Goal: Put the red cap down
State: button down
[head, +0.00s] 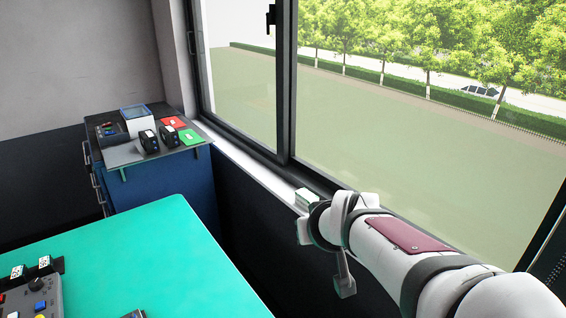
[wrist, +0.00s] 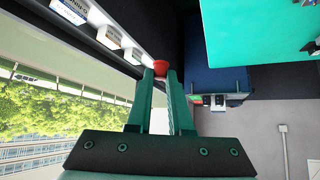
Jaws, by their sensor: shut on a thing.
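The red cap (wrist: 160,66) shows in the wrist view between the tips of my gripper (wrist: 160,75). My gripper is shut on it and holds it up, with the sill and the cabinet beyond. The two green fingers stand on either side of the cap, and its lower part is hidden by them. In the head view, my white arm reaches in from the lower right along the window, and the cap cannot be made out there.
A green-topped table (head: 170,255) with a grey control box (head: 32,300) is at lower left. A blue cabinet (head: 165,190) stands in the corner, holding several small devices and red and green cards. White boxes (wrist: 108,38) line the window sill (head: 255,172).

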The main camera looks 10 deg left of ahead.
jog(key=a+f+n+g+y, duration=0.1)
jog(key=a+f+n+y, duration=0.3)
jog(key=a, duration=1)
jog(key=a+f+n+g, duration=0.2)
jog(key=a+f, duration=0.4)
jog(key=a, duration=0.8)
jog(key=s+a+f+n, duration=0.1)
jog(key=s+a+f, duration=0.3)
jog(key=a, duration=0.4)
jog(key=s+a+f+n+g+y, duration=0.1)
jog(key=s+a+f, duration=0.4)
jog(key=a+f, duration=0.2)
jog(key=s+a+f+n+g, duration=0.1)
jog(key=s+a+f+n, duration=0.1)
jog(key=s+a+f, duration=0.3)
jog(key=shift+s+a+f+y, duration=0.1)
jog(key=shift+a+f+y, duration=0.05)
jog(key=shift+a, duration=0.85)
jog(key=shift+a+f+y, duration=0.15)
jog(key=shift+a, duration=0.85)
jog(key=shift+a+f, duration=0.15)
jog(key=shift+f, duration=1.9)
jog(key=shift+f, duration=0.15)
jog(key=c, duration=0.8)
grip_release()
